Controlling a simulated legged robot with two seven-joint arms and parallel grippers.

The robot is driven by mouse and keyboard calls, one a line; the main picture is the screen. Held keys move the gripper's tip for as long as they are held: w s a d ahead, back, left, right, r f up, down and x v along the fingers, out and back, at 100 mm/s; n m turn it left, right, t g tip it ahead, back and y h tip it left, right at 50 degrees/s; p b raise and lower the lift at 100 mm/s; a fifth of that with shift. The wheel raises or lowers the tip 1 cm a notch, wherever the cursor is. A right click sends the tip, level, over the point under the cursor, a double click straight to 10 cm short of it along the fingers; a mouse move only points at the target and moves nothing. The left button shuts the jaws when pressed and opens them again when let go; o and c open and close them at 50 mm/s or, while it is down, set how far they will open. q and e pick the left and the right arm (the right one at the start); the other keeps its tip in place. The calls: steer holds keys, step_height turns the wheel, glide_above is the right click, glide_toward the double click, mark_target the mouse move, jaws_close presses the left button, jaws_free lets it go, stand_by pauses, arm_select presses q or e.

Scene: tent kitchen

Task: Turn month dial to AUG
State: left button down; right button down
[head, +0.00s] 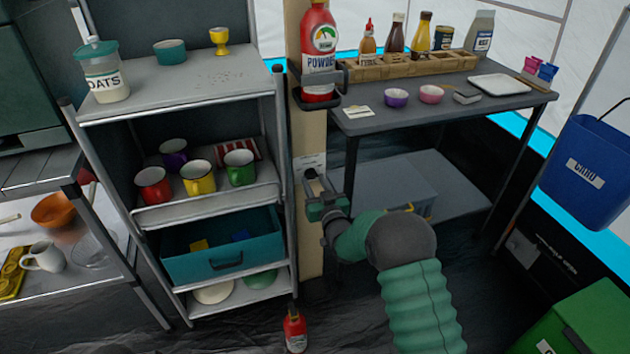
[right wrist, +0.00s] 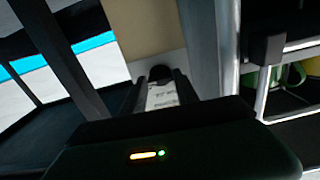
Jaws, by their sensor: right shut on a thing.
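A white printed plate (head: 308,161) with a small dark knob (head: 310,173) is on the tan post beside the shelf rack; this appears to be the month dial. My right gripper (head: 319,185) reaches up to the post and is shut on the knob. In the right wrist view the dark rounded knob (right wrist: 160,73) shows at the fingertips, and the white printed plate (right wrist: 161,95) shows between the fingers. The print is too small to read, so I cannot tell which month is set. My left gripper is not in view.
The tan post (head: 309,230) also carries a red extinguisher (head: 319,40). Left stands a shelf rack (head: 190,95) with mugs and a teal drawer (head: 222,250). Right is a dark table (head: 430,107) with bottles and bowls. A red bottle (head: 295,333) is on the floor.

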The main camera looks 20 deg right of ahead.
steer(key=shift+m+p, duration=2.55)
steer(key=shift+m, duration=6.15)
steer(key=shift+f, duration=0.1)
steer(key=c, duration=0.9)
jaws_free()
